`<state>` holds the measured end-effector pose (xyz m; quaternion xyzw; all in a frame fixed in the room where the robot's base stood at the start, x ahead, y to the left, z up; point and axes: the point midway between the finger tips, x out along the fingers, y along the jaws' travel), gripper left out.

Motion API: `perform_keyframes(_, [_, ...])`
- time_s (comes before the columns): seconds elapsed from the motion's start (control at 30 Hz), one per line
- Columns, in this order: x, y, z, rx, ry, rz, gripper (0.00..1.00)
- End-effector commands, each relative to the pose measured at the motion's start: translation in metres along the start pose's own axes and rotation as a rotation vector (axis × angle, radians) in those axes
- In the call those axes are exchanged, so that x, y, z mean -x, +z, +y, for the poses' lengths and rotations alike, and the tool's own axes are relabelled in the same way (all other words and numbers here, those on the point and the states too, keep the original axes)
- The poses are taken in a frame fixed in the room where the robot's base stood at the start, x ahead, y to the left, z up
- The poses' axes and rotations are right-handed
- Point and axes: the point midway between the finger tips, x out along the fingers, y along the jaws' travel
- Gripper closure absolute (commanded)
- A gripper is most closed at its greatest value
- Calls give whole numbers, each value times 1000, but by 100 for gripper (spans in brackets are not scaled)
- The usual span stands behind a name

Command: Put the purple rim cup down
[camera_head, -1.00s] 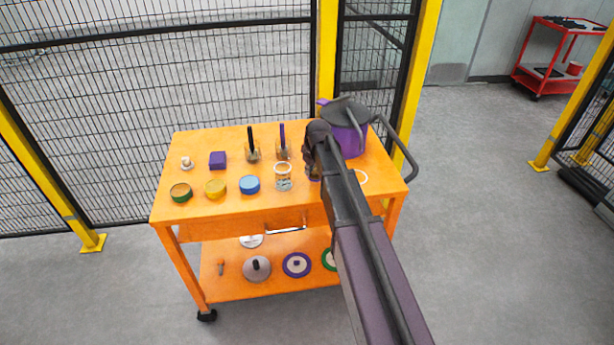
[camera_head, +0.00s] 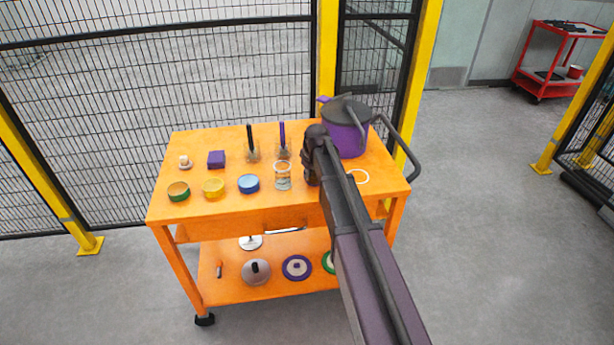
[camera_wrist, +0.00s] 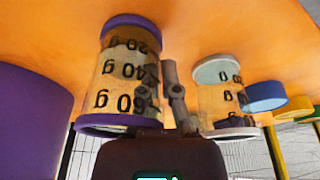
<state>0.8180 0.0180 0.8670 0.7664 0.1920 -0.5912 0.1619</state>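The purple rim cup (camera_wrist: 118,88) is clear, with purple bands at both ends and weight marks on its wall. It fills the left middle of the wrist view, which looks upside down, over the orange top. My gripper (camera_wrist: 168,85) is at the cup's right wall. One dark finger shows through or over the clear wall, the other is just outside it, with little gap between. I cannot tell whether the base touches the top. In the head view my gripper (camera_head: 316,165) is over the trolley's right part, and my arm hides the cup.
The orange trolley top (camera_head: 200,205) also holds a clear white-rimmed cup (camera_head: 283,177), a blue tin (camera_head: 249,184), a yellow tin (camera_head: 213,188) and a green-banded tin (camera_head: 178,191). A purple pot (camera_head: 347,138) stands behind my gripper. A white ring (camera_head: 359,176) lies right of my arm.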

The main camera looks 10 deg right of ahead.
Motion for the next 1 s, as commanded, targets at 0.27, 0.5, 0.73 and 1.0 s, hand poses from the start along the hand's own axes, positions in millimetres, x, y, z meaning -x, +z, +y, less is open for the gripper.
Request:
perform_keyframes(0.27, [-4, 1, 0, 0, 0, 0, 100])
perform_keyframes(0.5, [-3, 1, 0, -1, 0, 0, 57])
perform_keyframes(0.73, [-2, 1, 0, -1, 0, 0, 57])
perform_keyframes(1.0, [3, 0, 0, -1, 0, 0, 57])
